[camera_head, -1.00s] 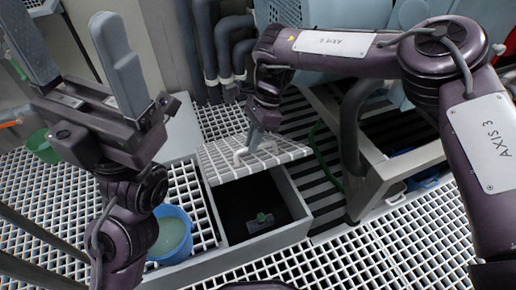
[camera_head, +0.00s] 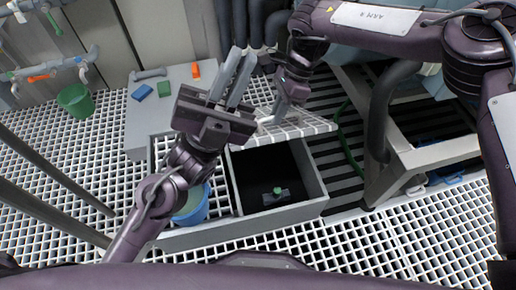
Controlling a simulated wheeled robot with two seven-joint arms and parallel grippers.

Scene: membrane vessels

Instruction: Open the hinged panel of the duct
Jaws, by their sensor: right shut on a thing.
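The hinged panel (camera_head: 305,128) of the duct is a white grid lid, raised and tilted at the far side of the opening. The duct (camera_head: 318,200) is a grey box with a dark interior. My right gripper (camera_head: 272,118) is shut on the panel's pale handle, partly hidden by the gripper itself. Inside the duct lies a small dark block with a green knob (camera_head: 278,190). My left gripper (camera_head: 236,72) is open and empty, fingers pointing up, in front of the panel's left part in the picture, which it partly hides.
A blue bucket (camera_head: 197,207) stands left of the duct, partly behind my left arm. A pale bench top holds a blue block (camera_head: 142,92), a green block (camera_head: 164,89) and an orange block (camera_head: 195,70). A green bucket (camera_head: 75,100) stands far left. A grey frame (camera_head: 420,155) stands right.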

